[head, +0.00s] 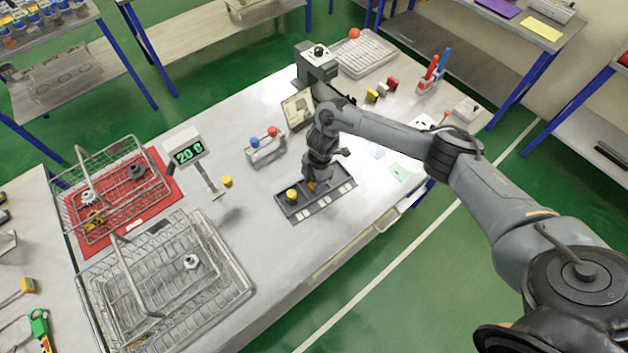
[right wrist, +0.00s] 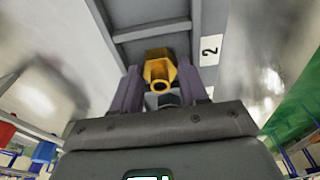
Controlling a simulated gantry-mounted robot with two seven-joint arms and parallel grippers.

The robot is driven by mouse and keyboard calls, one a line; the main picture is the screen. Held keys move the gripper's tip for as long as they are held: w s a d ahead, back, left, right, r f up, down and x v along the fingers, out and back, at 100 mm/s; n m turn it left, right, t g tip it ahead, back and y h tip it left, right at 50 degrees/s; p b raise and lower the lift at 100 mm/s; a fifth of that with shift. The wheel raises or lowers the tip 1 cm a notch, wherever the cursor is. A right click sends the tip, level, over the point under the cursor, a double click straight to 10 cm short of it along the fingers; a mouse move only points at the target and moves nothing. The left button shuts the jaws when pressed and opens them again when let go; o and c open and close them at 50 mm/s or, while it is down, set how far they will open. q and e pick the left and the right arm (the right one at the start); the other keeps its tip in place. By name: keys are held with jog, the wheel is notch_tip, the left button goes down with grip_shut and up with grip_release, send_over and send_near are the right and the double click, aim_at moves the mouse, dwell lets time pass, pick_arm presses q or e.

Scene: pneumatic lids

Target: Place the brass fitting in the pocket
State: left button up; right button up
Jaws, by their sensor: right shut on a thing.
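The brass fitting (right wrist: 160,70) is between the two fingers of my right gripper (right wrist: 160,92), with its open round end facing the wrist camera. In the head view my right gripper (head: 314,182) points down over the dark grey pocket tray (head: 320,203), and a little of the brass fitting (head: 311,186) shows at its tips. In the right wrist view a white label "2" (right wrist: 209,50) lies beside the fitting, on the tray (right wrist: 150,30). The pocket under the fitting is largely hidden, and I cannot tell if the fitting touches it. My left gripper is out of view.
A yellow-topped part (head: 292,194) sits at the tray's left end. A holder with blue and red knobs (head: 265,148) and a display on a stand (head: 190,152) are to the left. Wire baskets (head: 230,285) fill the front left.

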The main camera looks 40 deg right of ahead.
jog(key=shift+f, duration=0.1)
jog(key=o, duration=0.9)
jog(key=shift+o, duration=0.2)
notch_tip(320, 180, up, 12)
jog(key=d+p, duration=0.2)
jog(key=p, duration=0.1)
jog(key=s+a+f+t+y, duration=0.2)
jog(key=a+t, duration=0.1)
jog(key=a, duration=1.1)
jog(key=s+a+f+t+y, duration=0.1)
jog(key=s+a+t, duration=0.2)
jog(key=a, duration=1)
jog(key=s+d+r+m+g+h, duration=0.1)
jog(key=s+d+m+h, duration=0.1)
jog(key=s+d+m, duration=0.5)
jog(key=s+d+r+m+g+h, duration=0.1)
jog(key=s+d+r+m+h, duration=0.1)
jog(key=s+d+m, duration=0.5)
jog(key=s, duration=0.5)
jog(key=shift+d+m+g+h, duration=0.3)
jog(key=shift+d, duration=0.05)
